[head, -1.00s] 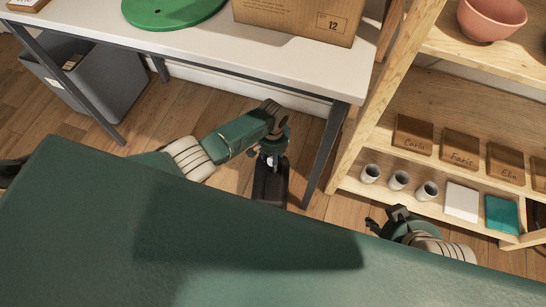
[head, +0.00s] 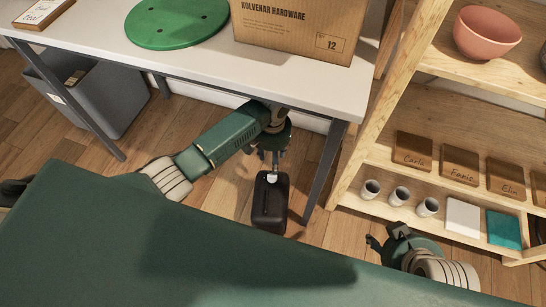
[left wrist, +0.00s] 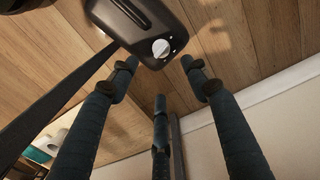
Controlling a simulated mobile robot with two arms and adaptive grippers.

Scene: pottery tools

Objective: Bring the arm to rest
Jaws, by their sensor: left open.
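My left arm comes in from the left in the head view. Its gripper (head: 268,165) hangs beside the white table's front edge, over a black boxy device (head: 268,208) on the floor. In the left wrist view my left gripper (left wrist: 158,75) has its fingers spread, with nothing between them. The black device (left wrist: 140,22) with its pale round knob lies beyond the fingertips. My right gripper (head: 377,243) is low at the right, in front of the shelf; its finger opening is too small to tell.
A white table (head: 200,73) carries a green disc (head: 176,22) and a cardboard box (head: 295,28). A grey bin (head: 95,95) stands under it. A wooden shelf (head: 365,130) at right holds a pink bowl (head: 487,33), name plaques, several small cups and tiles. Wooden floor shows between.

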